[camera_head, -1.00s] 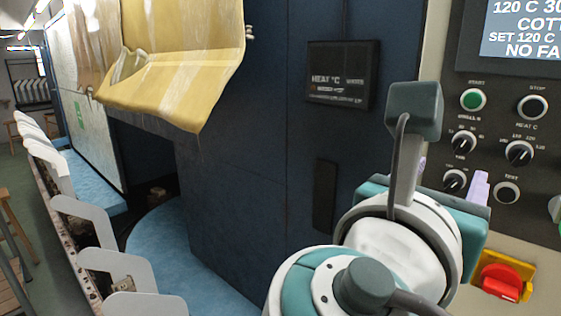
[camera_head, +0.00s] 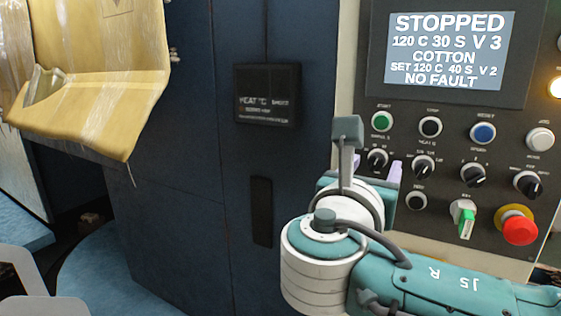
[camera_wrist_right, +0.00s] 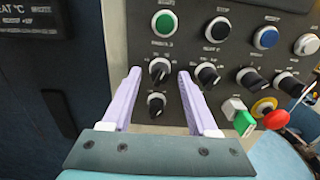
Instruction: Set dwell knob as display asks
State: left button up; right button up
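The dwell knob (camera_head: 377,159) is black with a light pointer, on the dark control panel under the green start button. In the right wrist view the dwell knob (camera_wrist_right: 159,70) sits between my right gripper's lavender fingertips. My right gripper (camera_wrist_right: 159,76) is open, with a gap on each side of the knob; I cannot tell how far the tips are from the panel. It also shows in the head view (camera_head: 378,170). The display (camera_head: 447,50) reads STOPPED, 120 C 30 S V 3, COTTON, SET 120 C 40 S V 2, NO FAULT. My left gripper is out of view.
Another knob (camera_wrist_right: 156,103) is just below the dwell knob. The heat knob (camera_head: 424,167) is to its right. A green key-like switch (camera_head: 467,222) and a red emergency button (camera_head: 520,228) are lower right. Yellowish wrapped material (camera_head: 95,80) hangs at left.

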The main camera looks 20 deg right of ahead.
grip_shut()
jog(key=shift+m, duration=0.4)
jog(key=m+b, duration=0.1)
jog(key=m, duration=0.2)
jog(key=shift+m, duration=0.3)
jog(key=shift+m+b, duration=1.05)
jog(key=shift+m, duration=0.75)
jog(key=shift+r, duration=0.1)
jog(key=shift+o, duration=0.2)
grip_release()
jog(key=shift+a, duration=0.1)
